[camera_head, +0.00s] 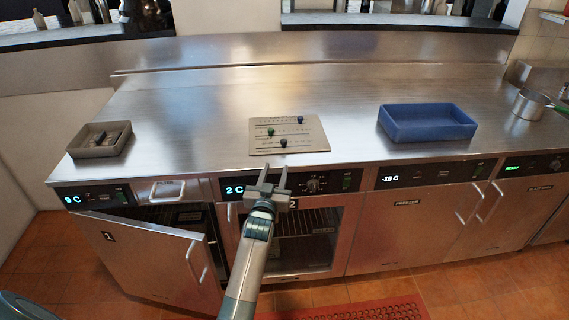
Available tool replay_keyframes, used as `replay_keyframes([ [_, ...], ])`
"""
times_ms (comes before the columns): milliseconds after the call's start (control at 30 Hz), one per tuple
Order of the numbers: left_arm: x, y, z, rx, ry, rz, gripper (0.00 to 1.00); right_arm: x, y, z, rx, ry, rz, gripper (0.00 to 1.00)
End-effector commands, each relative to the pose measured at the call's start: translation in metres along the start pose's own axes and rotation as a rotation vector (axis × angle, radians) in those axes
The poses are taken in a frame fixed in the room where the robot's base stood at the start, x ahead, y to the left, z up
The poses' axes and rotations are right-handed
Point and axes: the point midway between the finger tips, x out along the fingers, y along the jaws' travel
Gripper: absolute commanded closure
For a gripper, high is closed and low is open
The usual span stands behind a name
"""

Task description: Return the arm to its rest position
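My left arm reaches up from the bottom of the head view. Its gripper (274,173) is open, with two fingers apart and pointing away toward the counter. Nothing shows between the fingers. It is in front of the counter's front edge, over the control strip of the middle unit. The beige panel (262,146) with small green and blue knobs lies on the counter just beyond the fingertips; the gripper appears apart from it. My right gripper is not in view.
The steel counter (200,95) carries a grey tray (88,153) with small items, a blue bin (428,135) and a pot (531,106). A cabinet door (150,262) stands open at lower left. A red mat (385,311) lies on the tiled floor.

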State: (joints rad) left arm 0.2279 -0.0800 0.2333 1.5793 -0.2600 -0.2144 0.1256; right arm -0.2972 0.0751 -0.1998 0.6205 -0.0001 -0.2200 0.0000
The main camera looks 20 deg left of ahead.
Motion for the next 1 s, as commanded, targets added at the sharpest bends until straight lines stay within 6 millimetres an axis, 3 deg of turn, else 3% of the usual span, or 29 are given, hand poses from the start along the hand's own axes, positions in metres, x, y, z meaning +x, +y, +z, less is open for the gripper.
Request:
replay_keyframes([
  [267,-0.001,0.001,0.006,0.002,-0.010,0.004,0.62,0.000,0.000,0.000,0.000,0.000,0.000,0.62],
  [367,-0.005,0.005,0.023,0.009,-0.037,0.014,0.62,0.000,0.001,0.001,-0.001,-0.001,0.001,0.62],
  [467,-0.012,0.011,0.054,0.020,-0.085,0.032,0.62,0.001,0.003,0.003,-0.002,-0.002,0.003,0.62],
  [633,-0.038,0.026,0.136,0.048,-0.216,0.081,0.62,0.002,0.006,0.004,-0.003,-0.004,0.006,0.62],
  [767,-0.072,0.036,0.210,0.074,-0.337,0.123,0.62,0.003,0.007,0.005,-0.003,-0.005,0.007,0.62],
  [1000,-0.157,0.041,0.337,0.126,-0.560,0.192,0.62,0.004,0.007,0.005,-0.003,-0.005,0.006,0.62],
])
